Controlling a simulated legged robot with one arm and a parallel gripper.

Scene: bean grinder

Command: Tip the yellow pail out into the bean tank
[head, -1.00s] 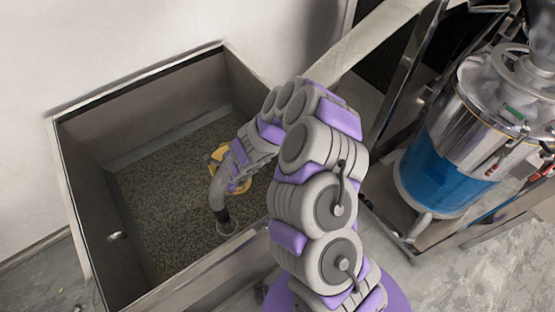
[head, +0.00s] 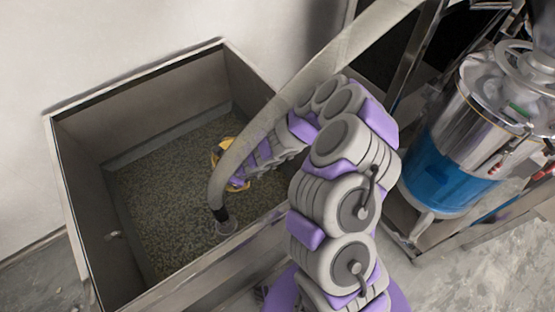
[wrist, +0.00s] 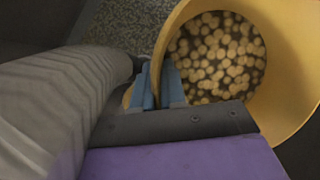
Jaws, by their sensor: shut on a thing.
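The yellow pail (wrist: 292,60) fills the right of the wrist view, with round tan beans (wrist: 218,55) inside it. My gripper (wrist: 160,82) is shut on the pail's wall, at its left side. In the head view only small yellow parts of the pail (head: 215,157) show, as the grey hose hides most of it and my gripper. The pail is over or in the bean tank (head: 85,165), a square metal bin with a layer of small greenish-brown beans (head: 150,200) on its floor. I cannot tell whether the pail touches that layer.
A thick grey hose (head: 260,125) crosses in front of my forearm and dips into the tank; it also runs close along the left in the wrist view (wrist: 60,95). A metal-and-blue grinder (head: 440,165) and its frame stand at the right.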

